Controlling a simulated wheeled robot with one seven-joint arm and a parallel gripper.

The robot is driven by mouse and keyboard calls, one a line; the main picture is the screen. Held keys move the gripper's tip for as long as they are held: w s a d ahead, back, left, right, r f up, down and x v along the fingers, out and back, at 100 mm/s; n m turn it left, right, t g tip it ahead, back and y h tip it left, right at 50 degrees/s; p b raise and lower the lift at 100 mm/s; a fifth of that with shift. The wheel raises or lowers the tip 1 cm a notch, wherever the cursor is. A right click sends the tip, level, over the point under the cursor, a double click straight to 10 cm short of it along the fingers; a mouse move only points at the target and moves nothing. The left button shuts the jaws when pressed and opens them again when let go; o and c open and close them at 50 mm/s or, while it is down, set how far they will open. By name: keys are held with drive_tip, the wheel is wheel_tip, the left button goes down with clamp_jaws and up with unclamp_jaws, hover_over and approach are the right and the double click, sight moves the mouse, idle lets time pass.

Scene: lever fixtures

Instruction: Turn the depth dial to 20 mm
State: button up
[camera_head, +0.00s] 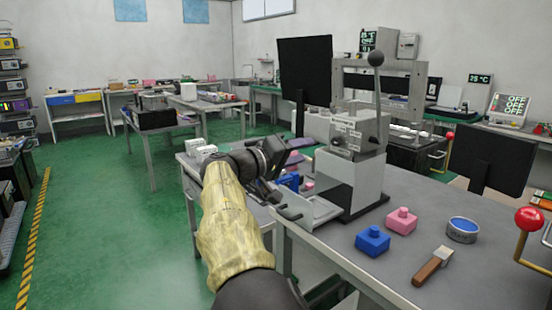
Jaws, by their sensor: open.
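A grey lever fixture (358,170) stands on the workbench, with an upright lever (377,95) topped by a dark ball. Small white labels and dark marks show on the upper box's left-hand face (345,134). I cannot pick out the depth dial or read its setting at this size. My gripper (279,168) is dark, at the end of my yellow-sleeved arm, left of the fixture. It is open and appears apart from the fixture's upper box. Its fingers are small and partly hidden against the clutter behind.
A blue block (373,241), a pink block (401,221), a round blue-topped tin (463,229) and a wooden-handled brush (433,266) lie on the bench (340,248) at right. A red-knobbed lever (529,219) stands at the right edge. Green floor (110,230) is open at left.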

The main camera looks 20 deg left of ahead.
drive_tip(key=v, duration=0.6)
drive_tip(key=shift+s+a, duration=0.25)
drive_tip(key=shift+s, duration=0.05)
